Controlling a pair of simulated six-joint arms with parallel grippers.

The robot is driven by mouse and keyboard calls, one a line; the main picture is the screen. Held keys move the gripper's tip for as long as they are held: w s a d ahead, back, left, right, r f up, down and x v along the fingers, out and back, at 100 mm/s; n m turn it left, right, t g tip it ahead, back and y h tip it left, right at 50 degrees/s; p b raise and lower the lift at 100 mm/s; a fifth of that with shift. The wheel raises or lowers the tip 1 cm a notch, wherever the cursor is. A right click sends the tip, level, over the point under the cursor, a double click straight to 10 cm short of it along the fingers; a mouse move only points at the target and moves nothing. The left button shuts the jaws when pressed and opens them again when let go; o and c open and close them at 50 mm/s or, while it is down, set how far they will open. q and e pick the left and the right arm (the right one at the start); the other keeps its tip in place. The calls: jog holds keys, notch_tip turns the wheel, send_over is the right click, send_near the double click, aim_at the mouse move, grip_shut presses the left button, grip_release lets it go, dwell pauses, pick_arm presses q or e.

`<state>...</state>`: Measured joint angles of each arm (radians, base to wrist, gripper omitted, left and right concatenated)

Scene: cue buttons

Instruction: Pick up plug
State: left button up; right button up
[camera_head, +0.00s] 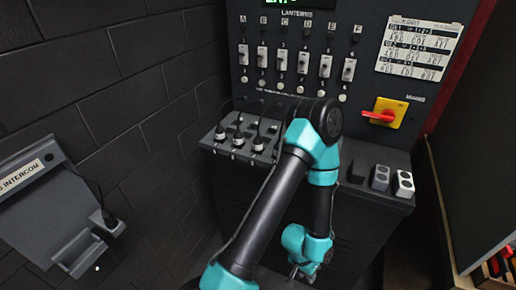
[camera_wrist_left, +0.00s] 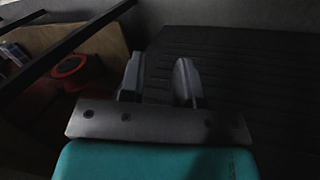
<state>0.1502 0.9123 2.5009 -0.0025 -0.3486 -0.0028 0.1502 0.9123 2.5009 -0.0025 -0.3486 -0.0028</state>
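Several dark plugs with pale bands and black cords stand in a row on the panel's shelf; the clearest are the left plug (camera_head: 220,133), the middle plug (camera_head: 238,139) and the right plug (camera_head: 258,145). Any farther right are hidden behind my arm. My left gripper (camera_head: 301,273) hangs low in front of the cabinet, below and to the right of the plugs, well apart from them. In the left wrist view its two fingers (camera_wrist_left: 160,80) are apart with nothing seen between them. My right gripper is in neither view.
The panel has a row of lantern switches (camera_head: 283,61), a red-and-yellow rotary switch (camera_head: 384,112) and a label card (camera_head: 418,48). Small blocks (camera_head: 380,177) sit on the shelf's right. An intercom unit (camera_head: 45,195) is on the left brick wall. A red round object (camera_wrist_left: 68,66) shows dimly.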

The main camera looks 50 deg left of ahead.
pick_arm(q)
jog(key=o, duration=0.7)
jog(key=shift+o, duration=0.2)
